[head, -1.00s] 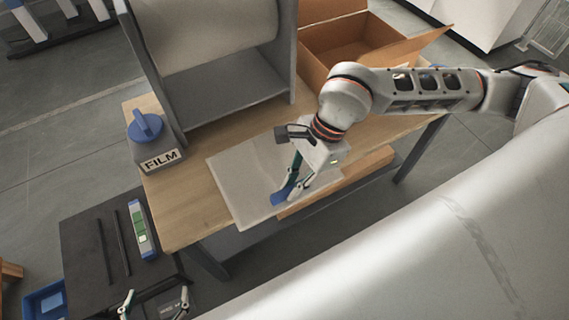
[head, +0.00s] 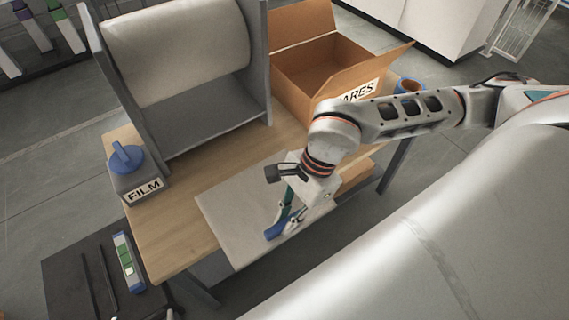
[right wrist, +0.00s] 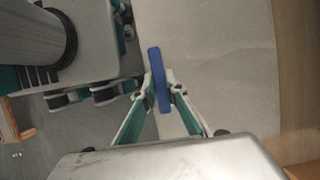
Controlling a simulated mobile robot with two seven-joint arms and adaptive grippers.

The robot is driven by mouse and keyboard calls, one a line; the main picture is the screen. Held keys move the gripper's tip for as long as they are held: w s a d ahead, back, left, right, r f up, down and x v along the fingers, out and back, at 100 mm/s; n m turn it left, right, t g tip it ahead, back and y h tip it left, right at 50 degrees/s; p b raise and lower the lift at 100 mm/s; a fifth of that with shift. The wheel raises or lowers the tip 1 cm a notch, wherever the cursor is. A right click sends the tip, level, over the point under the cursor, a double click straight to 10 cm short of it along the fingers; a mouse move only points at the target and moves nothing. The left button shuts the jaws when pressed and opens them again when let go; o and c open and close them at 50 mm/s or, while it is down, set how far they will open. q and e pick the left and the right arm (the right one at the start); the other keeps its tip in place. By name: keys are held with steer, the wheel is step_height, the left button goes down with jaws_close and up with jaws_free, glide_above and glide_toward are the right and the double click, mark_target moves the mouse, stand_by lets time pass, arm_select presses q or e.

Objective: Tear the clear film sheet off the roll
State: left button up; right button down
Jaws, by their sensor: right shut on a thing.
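The film roll (head: 180,50) is a wide pale cylinder held between the side plates of a grey stand (head: 205,133). A pale grey, flat sheet (head: 235,205) lies on the wooden table in front of the stand, reaching the table's near edge. My right gripper (head: 283,222) is over the sheet's near side, shut on a blue strip (head: 274,232). In the right wrist view the blue strip (right wrist: 159,80) stands between the fingertips (right wrist: 161,90), at the sheet's edge. I cannot tell whether it is fixed to the sheet. My left gripper is not in view.
A grey block labelled FILM (head: 142,188) with a blue knob stands at the table's left. An open cardboard box (head: 325,75) is at the back right, a blue ring-shaped thing (head: 408,85) beside it. A dark surface (head: 75,270) with a green-marked strip (head: 127,260) is lower left.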

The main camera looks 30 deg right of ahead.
steer(key=shift+s+r+p, duration=0.1)
steer(key=shift+s+p, duration=0.2)
steer(key=shift+s, duration=0.8)
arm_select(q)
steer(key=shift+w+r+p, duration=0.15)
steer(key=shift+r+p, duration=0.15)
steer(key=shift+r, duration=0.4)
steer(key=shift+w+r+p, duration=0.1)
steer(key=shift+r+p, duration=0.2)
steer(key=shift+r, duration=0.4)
arm_select(e)
steer(key=shift+s+d, duration=0.1)
steer(key=shift+s, duration=2.15)
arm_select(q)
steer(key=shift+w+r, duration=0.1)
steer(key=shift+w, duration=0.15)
